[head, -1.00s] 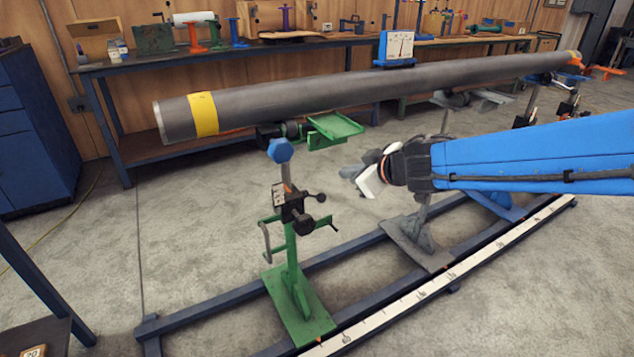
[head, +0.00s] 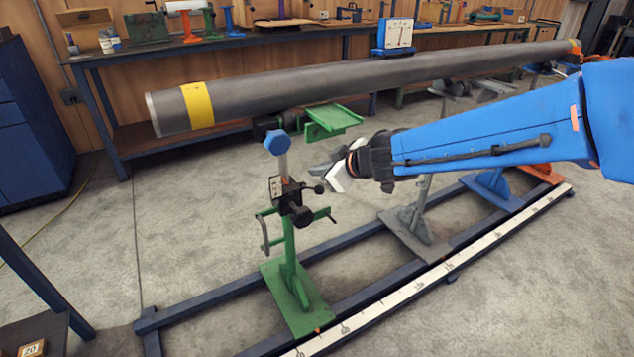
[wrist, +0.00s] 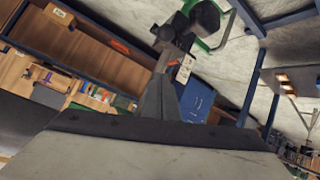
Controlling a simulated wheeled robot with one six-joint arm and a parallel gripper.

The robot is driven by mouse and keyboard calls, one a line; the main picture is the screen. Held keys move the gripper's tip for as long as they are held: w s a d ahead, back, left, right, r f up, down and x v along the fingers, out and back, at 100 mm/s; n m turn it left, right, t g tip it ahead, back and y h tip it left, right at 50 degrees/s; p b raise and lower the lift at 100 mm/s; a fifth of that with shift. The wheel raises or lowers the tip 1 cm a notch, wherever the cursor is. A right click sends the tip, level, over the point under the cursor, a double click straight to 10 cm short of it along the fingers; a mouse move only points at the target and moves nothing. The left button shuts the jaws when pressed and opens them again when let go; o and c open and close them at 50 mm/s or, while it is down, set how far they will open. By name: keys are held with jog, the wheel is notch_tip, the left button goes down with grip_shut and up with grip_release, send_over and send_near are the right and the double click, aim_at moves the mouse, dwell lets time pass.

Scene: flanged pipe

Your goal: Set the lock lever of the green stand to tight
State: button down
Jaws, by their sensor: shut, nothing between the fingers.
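The green stand (head: 290,245) stands upright on its green base plate at the near end of the rail, its post under the near end of the pipe. A black clamp block (head: 286,194) sits midway up the post, with dark knobs and a thin lever; I cannot tell the lever's setting. In the wrist view the black clamp and knob (wrist: 178,32) show at the top, beyond the fingers. My gripper (head: 318,171) is shut and empty, right of the post and slightly above the clamp, apart from it. In the wrist view its fingertips (wrist: 160,80) point toward the clamp.
A long grey pipe (head: 330,88) with a yellow band spans above the stands. A grey stand (head: 412,225) is to the right. Floor in front is clear.

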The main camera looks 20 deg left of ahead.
aim_at(317, 188)
jog(key=shift+w+a+f, duration=0.25)
jog(key=shift+w+f, duration=0.15)
jog(key=shift+f, duration=0.55)
jog(key=shift+w+a+f, duration=0.2)
jog(key=shift+w+f, duration=0.15)
jog(key=shift+f, duration=0.65)
jog(key=shift+w+a+f, duration=0.25)
jog(key=shift+w+f, duration=0.15)
jog(key=shift+f, duration=0.55)
jog(key=shift+f, duration=0.1)
